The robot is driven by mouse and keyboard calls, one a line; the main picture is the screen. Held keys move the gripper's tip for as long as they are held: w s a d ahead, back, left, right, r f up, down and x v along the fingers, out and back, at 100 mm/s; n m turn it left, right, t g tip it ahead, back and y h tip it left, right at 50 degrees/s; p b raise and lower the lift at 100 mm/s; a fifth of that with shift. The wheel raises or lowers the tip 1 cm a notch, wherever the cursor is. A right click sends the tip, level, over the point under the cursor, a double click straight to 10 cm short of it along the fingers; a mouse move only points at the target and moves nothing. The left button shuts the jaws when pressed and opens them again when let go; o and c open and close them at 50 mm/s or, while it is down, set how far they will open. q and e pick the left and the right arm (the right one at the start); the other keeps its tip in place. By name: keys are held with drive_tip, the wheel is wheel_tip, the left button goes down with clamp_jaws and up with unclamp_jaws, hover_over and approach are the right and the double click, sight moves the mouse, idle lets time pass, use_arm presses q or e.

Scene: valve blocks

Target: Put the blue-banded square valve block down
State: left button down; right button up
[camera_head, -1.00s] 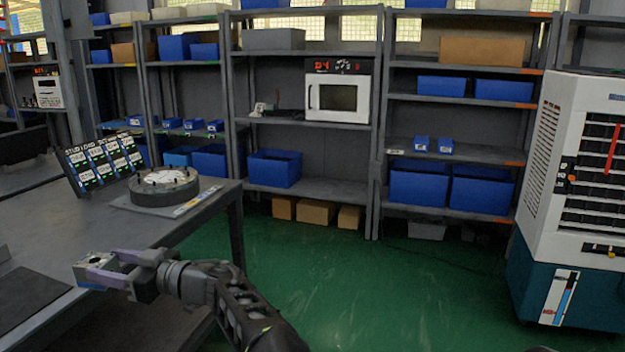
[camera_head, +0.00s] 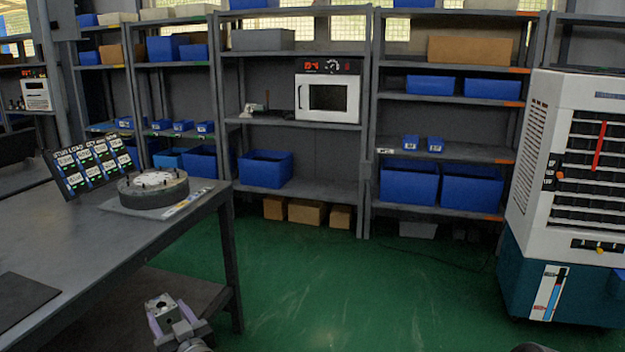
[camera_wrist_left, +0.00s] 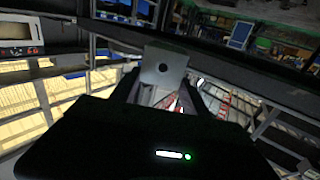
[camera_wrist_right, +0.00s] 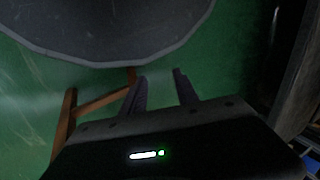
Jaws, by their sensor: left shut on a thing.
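The square valve block (camera_head: 162,305) is a small grey block with a dark round hole, at the bottom of the head view. My left gripper (camera_head: 166,317) is shut on it and holds it in the air beside the table's right edge. In the left wrist view the block (camera_wrist_left: 165,68) shows a pale grey face with a small hole, between the fingers (camera_wrist_left: 158,88). I cannot make out its blue band. In the right wrist view my right gripper (camera_wrist_right: 161,84) has its fingers apart with nothing between them, above the green floor.
The grey table (camera_head: 95,235) carries a round fixture (camera_head: 153,189), a tilted label board (camera_head: 92,165) and a dark mat (camera_head: 22,300). A lower shelf (camera_head: 190,290) is under it. In the right wrist view a round dark seat-like surface (camera_wrist_right: 110,30) is close. Open floor (camera_head: 330,280) lies ahead.

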use_arm(q)
drive_tip(key=s+d+r+m+t+h+p, duration=0.2)
drive_tip(key=d+m+h+p, duration=0.15)
drive_tip(key=d, duration=0.25)
drive_tip(key=s+d+r+m+t+h+p, duration=0.1)
drive_tip(key=s+d+m+t+h+p, duration=0.15)
drive_tip(key=d+h+p, duration=0.25)
wheel_tip(320, 180, up, 9)
drive_tip(key=d+m+h+p, duration=0.1)
drive_tip(key=m+h+p, duration=0.1)
drive_tip(key=p, duration=0.6)
drive_tip(key=shift+w+d+f+h, duration=0.2)
drive_tip(key=shift+w+h, duration=0.25)
drive_tip(key=shift+h, duration=0.1)
drive_tip(key=s, duration=0.1)
drive_tip(key=s+r, duration=0.2)
drive_tip(key=s, duration=0.1)
